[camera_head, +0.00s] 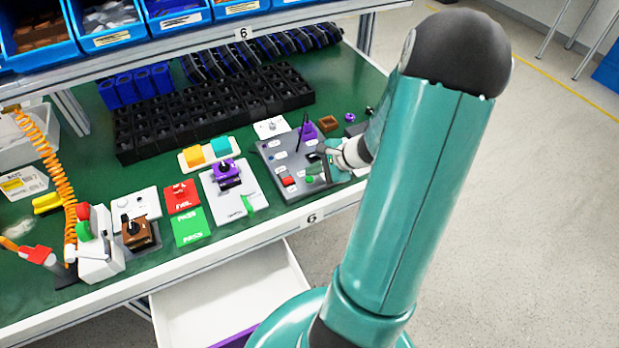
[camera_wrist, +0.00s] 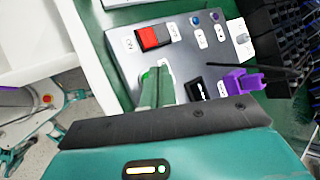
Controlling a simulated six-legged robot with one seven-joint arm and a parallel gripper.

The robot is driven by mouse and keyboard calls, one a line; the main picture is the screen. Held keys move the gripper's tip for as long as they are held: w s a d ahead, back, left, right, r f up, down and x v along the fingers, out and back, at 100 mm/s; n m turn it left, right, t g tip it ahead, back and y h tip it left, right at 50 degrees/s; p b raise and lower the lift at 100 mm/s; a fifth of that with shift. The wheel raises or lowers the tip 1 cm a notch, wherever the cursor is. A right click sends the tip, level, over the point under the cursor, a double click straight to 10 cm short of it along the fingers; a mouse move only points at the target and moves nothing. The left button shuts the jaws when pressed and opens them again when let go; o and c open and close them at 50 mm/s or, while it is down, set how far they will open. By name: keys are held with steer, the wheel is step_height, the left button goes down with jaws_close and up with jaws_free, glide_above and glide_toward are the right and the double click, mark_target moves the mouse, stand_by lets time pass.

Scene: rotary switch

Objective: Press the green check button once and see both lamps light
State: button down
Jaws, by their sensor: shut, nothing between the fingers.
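The grey switch panel (camera_head: 270,160) lies on the green bench and fills the middle of the wrist view (camera_wrist: 185,60). The green check button (camera_head: 310,179) is beside a red switch (camera_head: 288,181); the red switch also shows in the wrist view (camera_wrist: 153,37). My gripper (camera_wrist: 158,72) is shut and empty, its green fingers pointing down over the button's place and hiding most of it. I cannot tell whether they touch it. A small blue round lamp (camera_wrist: 195,20) and a purple one (camera_wrist: 214,16) are on the panel; I cannot tell whether they are lit.
A purple part (camera_wrist: 238,82) with a dark cable stands on the panel close to my gripper. A white plate (camera_head: 232,195) with a purple clamp lies left of the panel. Black bins (camera_head: 210,110) stand behind. An open white drawer (camera_head: 230,290) juts out below the bench's front edge.

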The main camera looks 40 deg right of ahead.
mark_target(313, 179)
steer(key=shift+f, duration=0.15)
stand_by(0.5)
steer(key=shift+f, duration=0.3)
steer(key=shift+f, duration=0.4)
stand_by(0.6)
stand_by(0.4)
steer(key=shift+r, duration=0.85)
steer(key=shift+r, duration=2.5)
